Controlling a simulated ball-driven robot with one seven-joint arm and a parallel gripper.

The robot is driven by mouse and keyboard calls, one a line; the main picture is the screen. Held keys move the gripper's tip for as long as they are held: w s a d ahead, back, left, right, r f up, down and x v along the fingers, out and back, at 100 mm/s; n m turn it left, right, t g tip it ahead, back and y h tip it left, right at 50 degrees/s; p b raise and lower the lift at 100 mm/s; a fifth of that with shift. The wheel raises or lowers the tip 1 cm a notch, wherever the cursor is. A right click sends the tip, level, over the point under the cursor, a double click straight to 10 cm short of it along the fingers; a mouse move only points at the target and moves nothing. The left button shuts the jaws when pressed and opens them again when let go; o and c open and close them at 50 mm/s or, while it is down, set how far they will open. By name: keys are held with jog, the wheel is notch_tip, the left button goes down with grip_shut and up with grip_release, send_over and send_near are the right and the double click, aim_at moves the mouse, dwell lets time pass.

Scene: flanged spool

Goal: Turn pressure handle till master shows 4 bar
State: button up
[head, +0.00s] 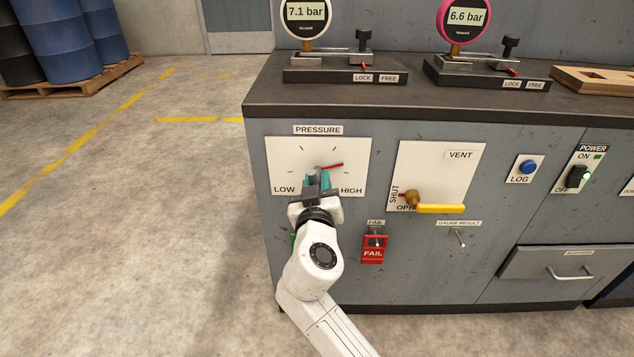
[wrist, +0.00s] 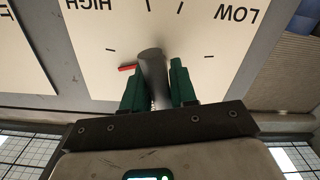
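The pressure handle (wrist: 152,66) is a grey knob with a red pointer on the white PRESSURE plate (head: 285,155). The red pointer (head: 330,166) points right and slightly up, on the HIGH side. In the wrist view the plate appears upside down. My gripper (head: 318,182) is at the plate, its two green fingers on either side of the knob, which fills the gap between the fingertips in the wrist view (wrist: 156,82). A white-ringed gauge (head: 306,12) reads 7.1 bar and a pink-ringed gauge (head: 464,16) reads 6.6 bar. No label shows which is the master.
Right of the plate are the yellow vent lever (head: 440,208), beside the OPEN lettering, and a blue LOG button (head: 528,167). Blue drums (head: 65,38) stand on a pallet at back left. The floor left of the cabinet is clear.

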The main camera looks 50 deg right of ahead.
jog(key=shift+a, duration=0.1)
grip_shut()
jog(key=shift+w, duration=0.1)
dwell(0.9)
jog(key=o, duration=1.2)
grip_release()
jog(key=p+v, duration=0.1)
jog(key=v, duration=1)
